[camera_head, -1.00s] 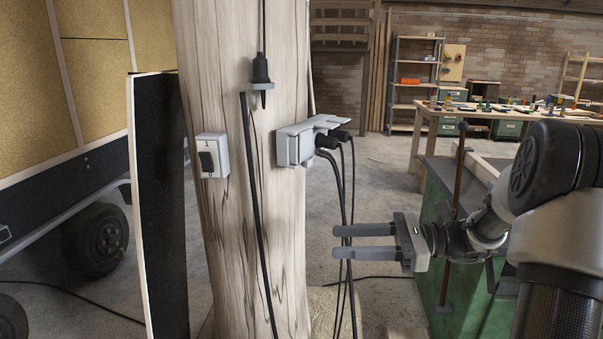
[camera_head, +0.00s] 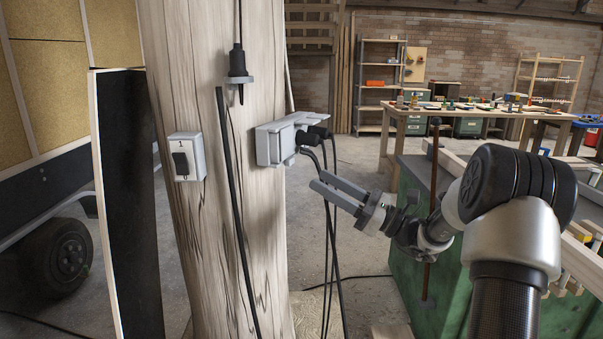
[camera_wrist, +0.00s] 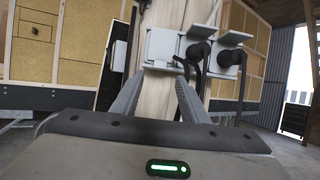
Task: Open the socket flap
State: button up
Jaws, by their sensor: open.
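A grey socket block (camera_head: 270,145) is fixed to the wooden post. It also shows in the wrist view (camera_wrist: 160,48), where its left socket has its flap down. The two sockets on the right hold black plugs (camera_wrist: 199,53) under raised flaps (camera_wrist: 203,33). My gripper (camera_head: 318,179) is open and empty, below and to the right of the block in the head view. Its fingers point up and left and are apart from the block. In the wrist view its fingers (camera_wrist: 159,78) lie just below the left socket.
Black cables (camera_head: 330,240) hang from the plugs close to my fingers. A green cabinet (camera_head: 400,250) stands beside my arm. A workbench (camera_head: 440,116) stands farther back.

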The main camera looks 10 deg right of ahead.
aim_at(292, 164)
jog(key=b+x, duration=0.1)
jog(key=x, duration=0.6)
jog(key=shift+w+a+r, duration=0.1)
grip_shut()
